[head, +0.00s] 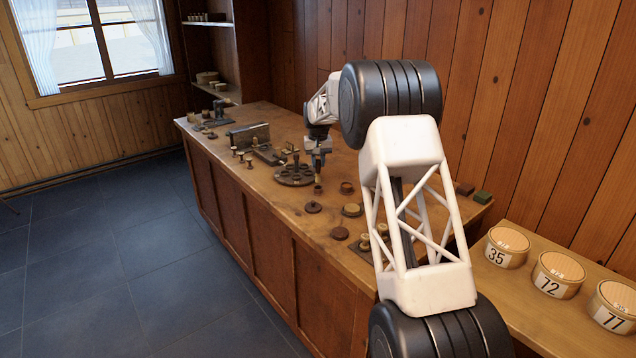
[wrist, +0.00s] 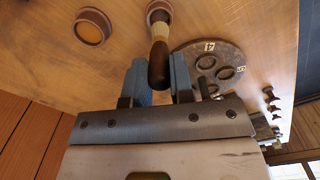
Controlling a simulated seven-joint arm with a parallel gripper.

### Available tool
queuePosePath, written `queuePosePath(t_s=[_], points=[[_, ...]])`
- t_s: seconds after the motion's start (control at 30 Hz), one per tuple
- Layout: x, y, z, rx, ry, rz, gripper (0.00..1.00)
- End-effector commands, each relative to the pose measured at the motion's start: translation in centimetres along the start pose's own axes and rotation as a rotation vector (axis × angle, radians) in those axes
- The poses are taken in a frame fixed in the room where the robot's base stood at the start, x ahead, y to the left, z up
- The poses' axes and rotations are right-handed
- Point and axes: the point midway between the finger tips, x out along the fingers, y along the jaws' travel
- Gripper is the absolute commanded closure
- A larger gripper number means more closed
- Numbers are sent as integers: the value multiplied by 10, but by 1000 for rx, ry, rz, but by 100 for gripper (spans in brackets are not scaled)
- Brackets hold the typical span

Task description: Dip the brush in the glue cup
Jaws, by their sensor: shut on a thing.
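My gripper (head: 318,160) is over the middle of the bench, fingers pointing down. In the wrist view, its blue fingers (wrist: 160,75) are shut on the dark handle of the brush (wrist: 158,68). A pale band shows farther down the brush. The brush's lower end is at a small brown holder (wrist: 160,10); whether it is inside or just above is unclear. The glue cup (wrist: 92,27), a round brown cup with an amber inside, stands apart to the left. It also shows in the head view (head: 347,187), right of the gripper.
A dark round plate with holes and number tags (head: 294,176) lies close left of the gripper. Flat round discs (head: 313,208) lie toward the front edge. Tools and small spools crowd the far left.

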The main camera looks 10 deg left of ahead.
Motion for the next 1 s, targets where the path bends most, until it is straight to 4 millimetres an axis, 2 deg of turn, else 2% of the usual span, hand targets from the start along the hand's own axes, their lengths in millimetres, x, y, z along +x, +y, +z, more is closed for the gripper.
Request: queuePosePath(t_s=[0.43,1.0], points=[[-24,0,0,0,1,0,97],[-27,0,0,0,0,0,97]])
